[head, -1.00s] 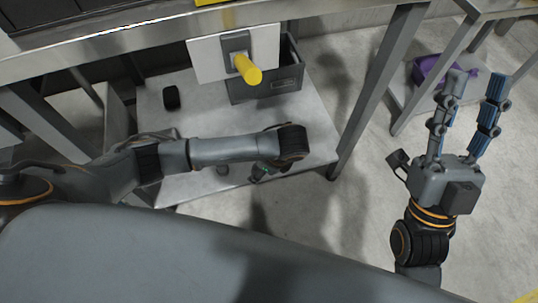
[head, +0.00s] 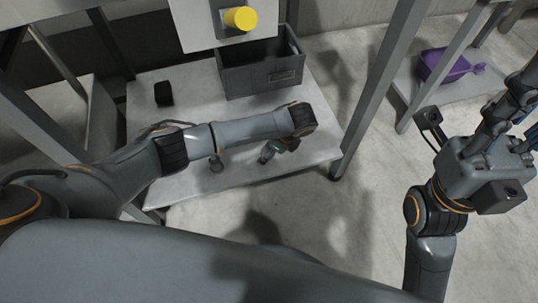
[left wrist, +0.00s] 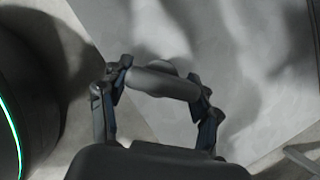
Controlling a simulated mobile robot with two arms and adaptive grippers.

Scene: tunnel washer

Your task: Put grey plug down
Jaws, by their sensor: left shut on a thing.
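In the left wrist view, my left gripper (left wrist: 160,92) is shut on the grey plug (left wrist: 162,82), a short dark grey cylinder lying crosswise between the fingers. Below and behind it is a light grey surface; I cannot tell the gap. In the head view, my left arm reaches right over the low metal shelf, and my left gripper (head: 270,152) is mostly hidden beneath its end. The plug cannot be made out there. My right gripper (head: 522,112) is at the right edge, fingers spread apart, tips partly cut off, with nothing seen in it.
The low shelf (head: 245,180) carries a dark grey crate (head: 262,82) and a small black object (head: 163,93). A yellow knob (head: 240,18) is above. A purple container (head: 445,65) stands right, beyond a table leg.

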